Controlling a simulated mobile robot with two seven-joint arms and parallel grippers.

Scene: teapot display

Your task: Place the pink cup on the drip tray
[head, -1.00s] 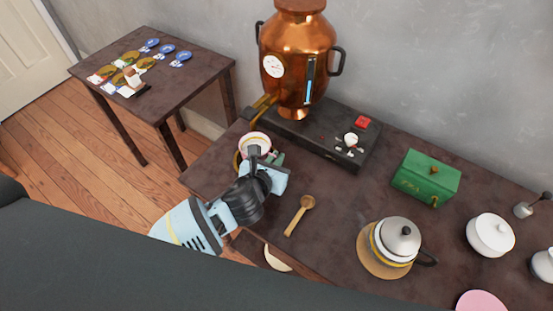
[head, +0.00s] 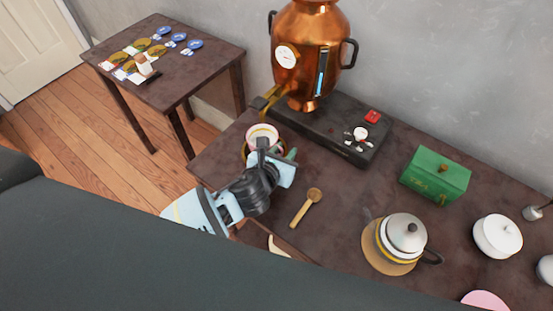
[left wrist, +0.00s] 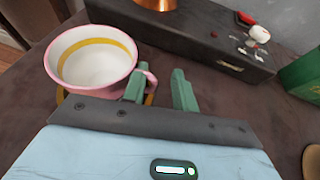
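The pink cup (head: 262,133), white inside with a gold band, stands upright at the table's left end, below the urn's spout. A round gold rim, seemingly the drip tray (head: 244,152), shows under and around it. The cup covers most of this tray, so I cannot tell exact contact. My left gripper (head: 278,153) is at the cup's near right side. In the left wrist view the cup (left wrist: 92,62) is left of the fingers. Its handle reaches beside the left finger, into the space between the two green fingertips (left wrist: 160,88), which stand apart. My right gripper is out of view.
The copper urn (head: 308,50) and its dark base (head: 340,135) stand behind the cup. A wooden spoon (head: 306,208), teapot (head: 404,235), green box (head: 436,175) and white pot (head: 497,236) lie to the right. A side table (head: 200,75) stands at left.

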